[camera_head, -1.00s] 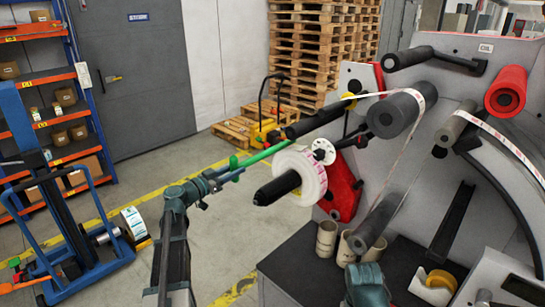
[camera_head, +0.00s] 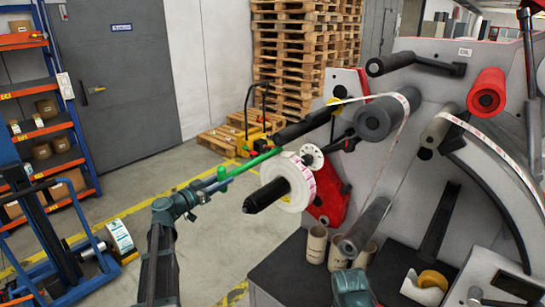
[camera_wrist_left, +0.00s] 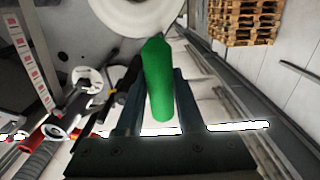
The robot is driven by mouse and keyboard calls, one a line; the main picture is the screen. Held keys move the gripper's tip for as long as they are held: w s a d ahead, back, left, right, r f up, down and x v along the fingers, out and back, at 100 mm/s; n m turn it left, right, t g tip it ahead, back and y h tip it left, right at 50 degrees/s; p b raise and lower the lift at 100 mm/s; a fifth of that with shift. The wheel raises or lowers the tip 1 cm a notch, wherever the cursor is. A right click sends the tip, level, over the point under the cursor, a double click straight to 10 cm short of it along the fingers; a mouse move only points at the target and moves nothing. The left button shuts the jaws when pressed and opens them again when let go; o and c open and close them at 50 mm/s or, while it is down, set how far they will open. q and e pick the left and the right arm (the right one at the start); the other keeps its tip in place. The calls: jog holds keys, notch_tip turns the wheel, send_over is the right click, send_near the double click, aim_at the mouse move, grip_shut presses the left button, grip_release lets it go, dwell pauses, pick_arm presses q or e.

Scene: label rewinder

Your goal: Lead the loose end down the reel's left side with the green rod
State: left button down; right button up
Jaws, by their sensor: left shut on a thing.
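My left gripper (camera_head: 208,186) is shut on the green rod (camera_head: 250,163), which points right and slightly up, towards the far side of the reel. The rod (camera_wrist_left: 160,80) stands between both fingers in the left wrist view. The white reel (camera_head: 300,183), with pinkish print on its side, sits on a black spindle just right of the rod; its edge (camera_wrist_left: 140,12) shows beyond the rod tip. A label strip (camera_head: 408,112) runs over the grey rollers; I cannot make out its loose end.
A black bar (camera_head: 305,128) extends above the reel. Cardboard cores (camera_head: 316,245) stand on the dark bench below, beside a yellow tape roll (camera_head: 433,281). A blue trolley (camera_head: 60,265) stands left. Open floor (camera_head: 205,240) lies between trolley and machine.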

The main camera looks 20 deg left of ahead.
pick_arm(q)
jog(key=shift+r, duration=0.15)
jog(key=shift+w+a+r+p, duration=0.1)
jog(key=shift+a+r+p, duration=0.1)
jog(key=shift+r+p, duration=0.4)
jog(key=shift+w+a+r+p, duration=0.1)
jog(key=shift+a+r+p, duration=0.05)
jog(key=shift+r+p, duration=0.35)
jog(key=v, duration=2.9)
